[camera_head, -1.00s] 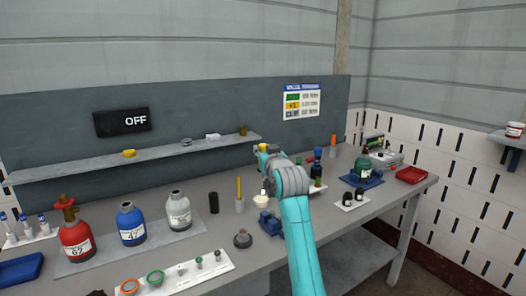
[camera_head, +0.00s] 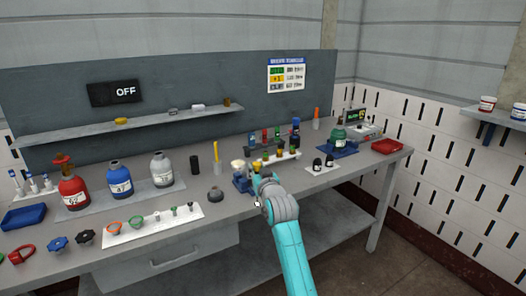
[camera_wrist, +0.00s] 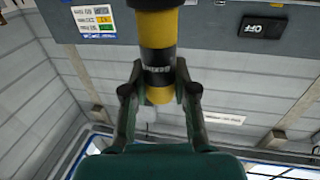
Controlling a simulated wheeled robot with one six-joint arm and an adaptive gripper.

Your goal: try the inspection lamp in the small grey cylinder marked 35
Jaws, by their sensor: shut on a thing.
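The small grey cylinder (camera_head: 162,170) stands upright on the bench at left, right of a blue one (camera_head: 119,181) and a red one (camera_head: 73,191). Its label is too small to read. My gripper (camera_head: 257,169) is at the right, in front of the bench's middle, well apart from the grey cylinder. In the wrist view my gripper (camera_wrist: 160,97) is shut on a yellow and black rod-like body (camera_wrist: 157,60), which I take for the inspection lamp. Its upper end runs out of the picture, and in the head view it is mostly hidden.
A blue vise (camera_head: 241,184) with a pale top is just left of my gripper. A dark round knob (camera_head: 215,195), a yellow-tipped holder (camera_head: 216,165) and a black cylinder (camera_head: 194,165) stand between it and the grey cylinder. A white strip of small parts (camera_head: 150,225) lies in front.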

